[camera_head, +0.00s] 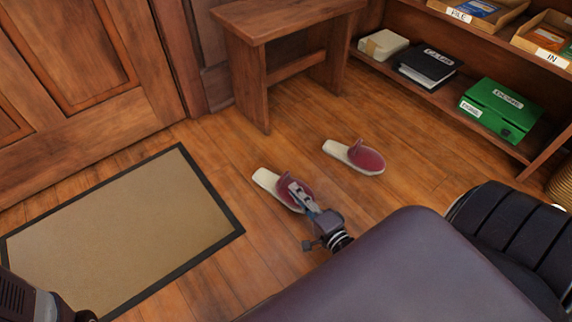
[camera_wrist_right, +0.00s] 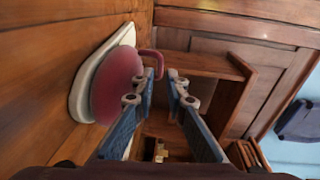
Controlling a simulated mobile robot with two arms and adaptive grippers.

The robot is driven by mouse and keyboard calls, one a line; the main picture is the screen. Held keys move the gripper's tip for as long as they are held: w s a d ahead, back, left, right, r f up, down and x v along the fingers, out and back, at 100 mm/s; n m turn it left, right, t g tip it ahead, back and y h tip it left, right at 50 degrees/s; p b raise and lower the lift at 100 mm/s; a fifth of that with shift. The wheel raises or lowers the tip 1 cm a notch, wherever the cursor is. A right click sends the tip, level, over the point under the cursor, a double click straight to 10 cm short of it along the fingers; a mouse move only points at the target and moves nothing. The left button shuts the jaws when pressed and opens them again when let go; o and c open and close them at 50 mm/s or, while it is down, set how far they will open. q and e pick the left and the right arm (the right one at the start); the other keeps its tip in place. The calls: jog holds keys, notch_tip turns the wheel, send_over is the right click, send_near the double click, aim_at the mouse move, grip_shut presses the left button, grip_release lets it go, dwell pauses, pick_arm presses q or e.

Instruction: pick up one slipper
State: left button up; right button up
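Two slippers with dark red uppers and cream soles lie on the wood floor. The farther slipper (camera_head: 367,160) lies in the middle of the head view. The nearer slipper (camera_head: 267,180) is partly covered by my right gripper (camera_head: 297,190). In the right wrist view, one slipper (camera_wrist_right: 115,84) lies at the left, with a small red loop on its upper. My right gripper's fingertips (camera_wrist_right: 162,76) are a little apart, and the loop reaches between them in the picture. I cannot tell whether they touch it. My left gripper's fingers are not in view.
A wooden bench (camera_head: 258,27) stands behind the slippers. A tan mat (camera_head: 128,228) with a dark border lies at the left, before a wooden door. A low shelf at the right holds a green box (camera_head: 500,112) and black binder (camera_head: 428,68). Floor around the slippers is clear.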

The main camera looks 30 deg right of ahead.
aim_at(281, 178)
jog(key=w, duration=0.1)
jog(key=w+b, duration=0.1)
jog(key=shift+w+f, duration=0.2)
jog(key=shift+w, duration=0.2)
jog(key=w+b, duration=0.3)
jog(key=w, duration=0.1)
jog(key=shift+a+f, duration=0.3)
jog(key=shift+a, duration=0.1)
jog(key=shift+w, duration=0.4)
jog(key=shift+r, duration=0.1)
grip_shut()
